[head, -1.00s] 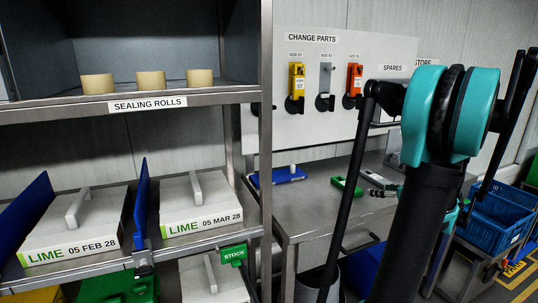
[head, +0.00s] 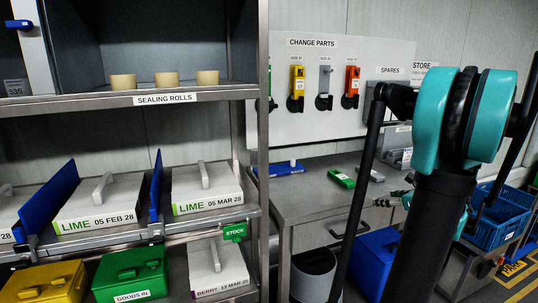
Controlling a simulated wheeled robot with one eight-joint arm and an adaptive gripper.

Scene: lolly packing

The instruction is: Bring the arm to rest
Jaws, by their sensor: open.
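My arm stands at the right of the head view, with black links and a teal joint, folded close to my body. My gripper (head: 393,199) shows small and partly hidden behind the arm's dark link, in front of the bench's right part. Its grey fingers look apart, with nothing seen between them. It appears clear of the bench, though the exact gap is hard to judge.
A shelf rack (head: 212,94) at left holds sealing rolls (head: 167,79) and lime boxes (head: 205,187). The bench (head: 300,195) carries a green part (head: 341,179). A grey bin (head: 313,275) and blue crates (head: 500,215) stand low.

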